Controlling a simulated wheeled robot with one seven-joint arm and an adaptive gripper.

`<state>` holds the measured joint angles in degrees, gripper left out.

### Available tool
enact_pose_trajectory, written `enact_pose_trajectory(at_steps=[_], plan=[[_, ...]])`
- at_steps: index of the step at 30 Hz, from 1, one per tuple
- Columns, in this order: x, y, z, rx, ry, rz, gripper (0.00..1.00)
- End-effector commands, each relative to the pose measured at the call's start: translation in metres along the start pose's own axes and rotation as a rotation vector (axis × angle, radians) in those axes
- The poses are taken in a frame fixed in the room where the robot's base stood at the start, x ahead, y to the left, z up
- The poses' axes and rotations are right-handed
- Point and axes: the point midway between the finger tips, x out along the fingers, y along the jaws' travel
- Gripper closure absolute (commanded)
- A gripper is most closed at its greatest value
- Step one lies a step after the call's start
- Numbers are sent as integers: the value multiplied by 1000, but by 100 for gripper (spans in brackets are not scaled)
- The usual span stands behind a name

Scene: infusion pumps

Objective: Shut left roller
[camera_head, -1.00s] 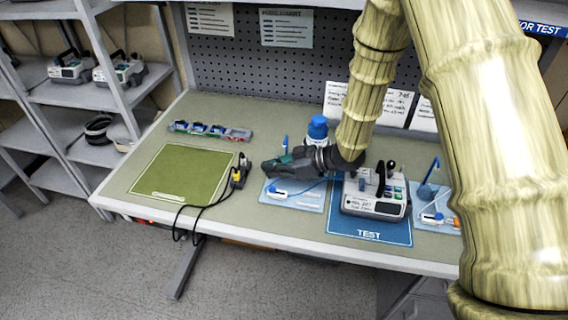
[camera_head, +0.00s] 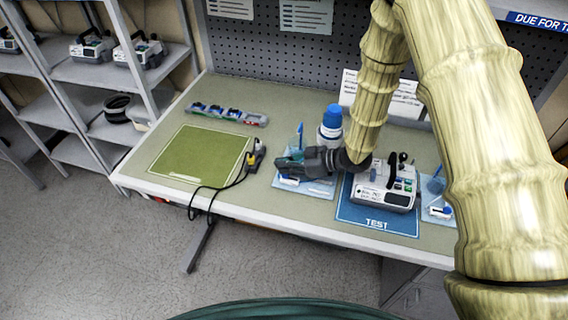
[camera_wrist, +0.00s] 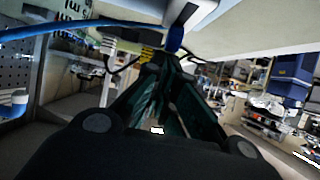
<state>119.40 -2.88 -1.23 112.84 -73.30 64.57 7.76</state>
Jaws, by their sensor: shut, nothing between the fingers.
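The left roller clamp (camera_head: 289,182), a small white piece with blue, lies on the front left of the left light-blue mat (camera_head: 318,190). My gripper (camera_head: 283,164) reaches in from the right, low over this mat and just behind the clamp. In the wrist view its dark green fingers (camera_wrist: 163,62) are together and empty. There a blue part (camera_wrist: 175,39) and a white body (camera_wrist: 193,14), apparently the clamp, are at the fingertips; I cannot tell whether they touch. A blue tube (camera_wrist: 75,27) runs left from there. The roller's position is too small to read.
A pump (camera_head: 385,185) stands on the blue TEST mat (camera_head: 376,222), right of the gripper. A blue-capped bottle (camera_head: 331,125) stands close behind. A second clamp (camera_head: 440,211) lies farther right. A plug with a black cable (camera_head: 256,156) lies left; the green mat (camera_head: 200,154) is clear.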

Motion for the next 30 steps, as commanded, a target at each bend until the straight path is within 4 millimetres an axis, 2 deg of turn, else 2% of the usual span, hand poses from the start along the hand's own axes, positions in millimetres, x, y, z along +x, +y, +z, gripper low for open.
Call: enact_pose_trajectory(at_steps=[5,14,25,30], plan=[[-3,0,1,0,0,0,100],[-32,0,16,0,1,1,100],[-32,0,14,0,0,0,100],[-30,-1,0,-1,1,0,100]])
